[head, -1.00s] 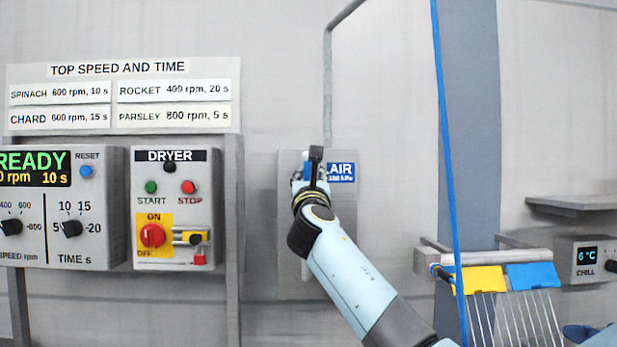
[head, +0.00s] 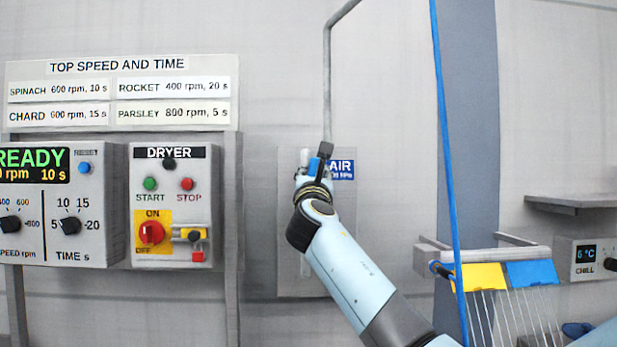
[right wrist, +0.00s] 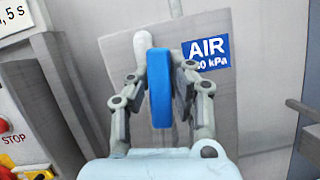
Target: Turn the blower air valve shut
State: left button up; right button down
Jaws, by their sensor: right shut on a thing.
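The blower air valve has a blue handle (right wrist: 159,92), set on a grey wall plate (head: 343,240) beside the blue AIR label (head: 342,169). My right gripper (right wrist: 161,76) is shut on the blue handle, with one finger on each side of it. In the head view the right gripper (head: 318,168) is at the upper part of the plate and hides most of the valve; a bit of blue handle (head: 313,167) shows. The handle's exact angle is hard to tell there. My left gripper is not in view.
A dryer control box (head: 170,205) with start and stop buttons is left of the valve. A grey pipe (head: 327,90) runs up from it. A blue hose or cable (head: 446,150) hangs to the right, near a rack with yellow and blue tabs (head: 478,277).

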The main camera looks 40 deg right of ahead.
jog(key=s+d+f+m+g+b, duration=0.2)
jog(key=d+f+m+g, duration=0.1)
jog(key=m, duration=0.6)
jog(key=s+d+f+m+g+h+b, duration=0.1)
jog(key=d+f+m+g+b, duration=0.2)
jog(key=m, duration=0.6)
jog(key=shift+s+f+g+h, duration=0.35)
jog(key=shift+f+g, duration=0.35)
jog(key=shift+f, duration=0.25)
jog(key=shift+f+m, duration=0.1)
jog(key=shift+m, duration=0.2)
jog(key=c, duration=1.2)
grip_release()
jog(key=shift+o, duration=0.2)
